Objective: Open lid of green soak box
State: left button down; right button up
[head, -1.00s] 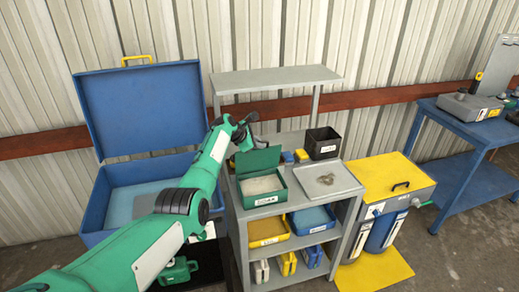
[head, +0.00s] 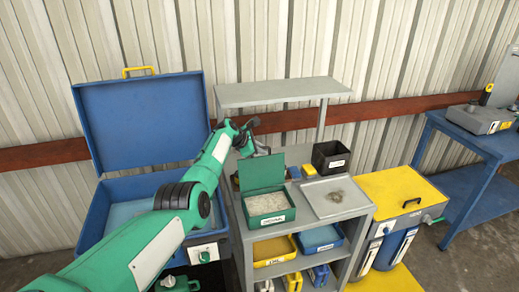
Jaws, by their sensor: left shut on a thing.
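The green soak box (head: 270,217) stands on the grey shelf unit's middle top, with a white label on its front and pale grainy contents (head: 266,203) inside. Its green lid (head: 262,173) is raised and stands up at the back of the box. My left arm reaches in from the left. My left gripper (head: 257,146) is at the lid's upper edge, shut on the lid; the fingertips are small and partly hidden. My right gripper is not in view.
A grey tray (head: 311,204) and a black bin (head: 318,167) are right of the box. A raised grey shelf (head: 285,93) is behind it. A blue chest (head: 96,220) with its lid open stands left. A yellow-topped unit (head: 400,190) stands right.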

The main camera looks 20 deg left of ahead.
pick_arm(q)
jog(key=shift+f, duration=0.1)
jog(key=c, duration=1.5)
grip_release()
jog(key=shift+s, duration=0.15)
jog(key=shift+s, duration=0.1)
jog(key=shift+p+v, duration=0.55)
jog(key=shift+v, duration=0.35)
jog(key=b+v, duration=0.2)
jog(key=v, duration=1)
jog(key=shift+r, duration=0.25)
